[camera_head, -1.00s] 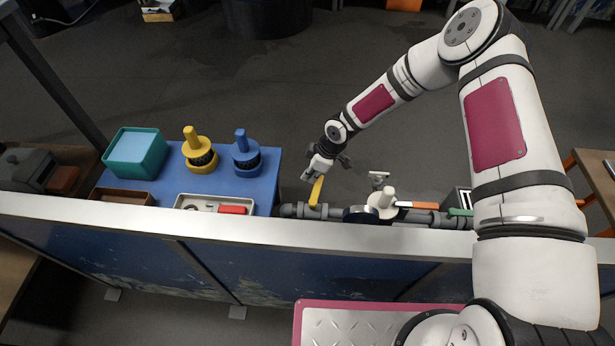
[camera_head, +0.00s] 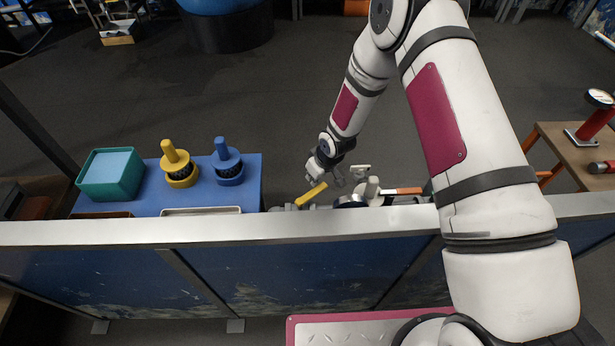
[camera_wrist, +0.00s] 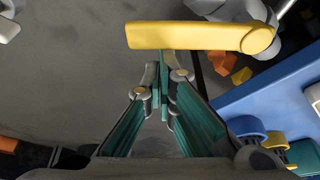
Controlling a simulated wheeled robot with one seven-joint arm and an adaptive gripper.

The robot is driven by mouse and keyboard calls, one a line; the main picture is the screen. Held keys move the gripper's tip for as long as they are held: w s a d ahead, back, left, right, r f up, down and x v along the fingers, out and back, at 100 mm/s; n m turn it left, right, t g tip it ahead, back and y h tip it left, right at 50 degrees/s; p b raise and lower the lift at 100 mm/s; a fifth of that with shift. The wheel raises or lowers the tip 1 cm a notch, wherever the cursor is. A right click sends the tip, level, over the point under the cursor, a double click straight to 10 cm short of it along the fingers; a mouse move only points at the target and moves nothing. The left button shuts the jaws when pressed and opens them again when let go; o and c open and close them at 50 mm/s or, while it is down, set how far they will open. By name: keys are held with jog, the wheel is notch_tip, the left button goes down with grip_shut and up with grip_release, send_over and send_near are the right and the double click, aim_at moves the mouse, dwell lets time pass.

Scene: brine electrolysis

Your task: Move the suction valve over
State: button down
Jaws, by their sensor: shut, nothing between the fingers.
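The valve by my gripper has a yellow lever handle (camera_head: 311,194) and sits on a grey pipe, mostly hidden behind the rail. I take it as the suction valve. The lever lies slanted, its free end up and right. In the wrist view, the lever (camera_wrist: 190,36) runs across the top, its round pivot at the right. My gripper (camera_wrist: 162,85) is shut and empty, its fingertips close to the lever's edge; I cannot tell whether they touch.
A second valve has an orange handle (camera_head: 403,191), right of a round gauge (camera_head: 350,201). A metal rail (camera_head: 150,231) crosses in front.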

aim_at(321, 186)
jog(key=shift+s+d, duration=0.5)
jog(key=shift+d, duration=0.25)
jog(key=shift+s+d+m+h, duration=0.3)
jog(key=shift+s+d+m, duration=0.2)
jog(key=shift+s+m, duration=0.25)
jog(key=shift+s+d, duration=0.4)
jog(key=shift+s, duration=0.3)
jog(key=shift+f, duration=0.1)
jog(key=shift+s, duration=0.15)
